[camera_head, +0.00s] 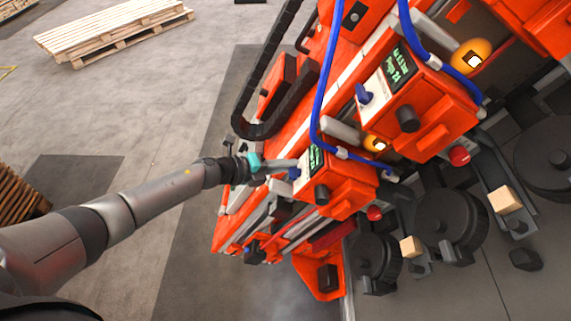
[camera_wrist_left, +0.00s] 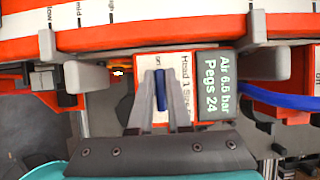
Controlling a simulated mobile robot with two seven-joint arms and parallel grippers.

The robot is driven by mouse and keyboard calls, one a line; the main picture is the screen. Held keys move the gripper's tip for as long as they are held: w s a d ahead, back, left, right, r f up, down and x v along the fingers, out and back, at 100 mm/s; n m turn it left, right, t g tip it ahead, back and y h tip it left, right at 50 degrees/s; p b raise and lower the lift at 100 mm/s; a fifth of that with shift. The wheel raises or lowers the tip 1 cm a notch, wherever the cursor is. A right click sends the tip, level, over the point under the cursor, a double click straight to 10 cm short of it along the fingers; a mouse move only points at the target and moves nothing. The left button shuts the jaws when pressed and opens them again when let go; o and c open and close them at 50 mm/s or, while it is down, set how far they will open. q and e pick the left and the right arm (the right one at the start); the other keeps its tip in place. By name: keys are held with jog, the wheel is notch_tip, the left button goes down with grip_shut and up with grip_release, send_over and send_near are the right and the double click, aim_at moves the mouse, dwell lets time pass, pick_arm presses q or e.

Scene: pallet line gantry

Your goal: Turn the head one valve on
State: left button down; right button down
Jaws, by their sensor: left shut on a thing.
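The head one valve is a small blue handle (camera_wrist_left: 161,90) on a white panel (camera_wrist_left: 184,62) marked "Head 1" in the left wrist view. My left gripper (camera_wrist_left: 161,88) is shut on this handle, one finger on each side of it. The handle points up in that view, with a small "on" printed just beyond its upper end. In the head view my left gripper (camera_head: 295,166) reaches the panel of the lower orange head unit (camera_head: 346,188), and the blue handle (camera_head: 294,173) shows partly at its tips. My right gripper is not in view.
A display (camera_wrist_left: 219,86) beside the valve reads "Air 6.5 bar, Pegs 24". A second orange head unit (camera_head: 433,112) with its own blue handle (camera_head: 362,94) stands above right. Blue hoses (camera_head: 322,95) and a black cable chain (camera_head: 272,85) run close by. Open floor lies left.

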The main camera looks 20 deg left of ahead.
pick_arm(q)
jog(key=c, duration=0.9)
grip_release()
jog(key=shift+o, duration=0.2)
jog(key=v, duration=1.5)
jog(key=shift+s+a, duration=0.1)
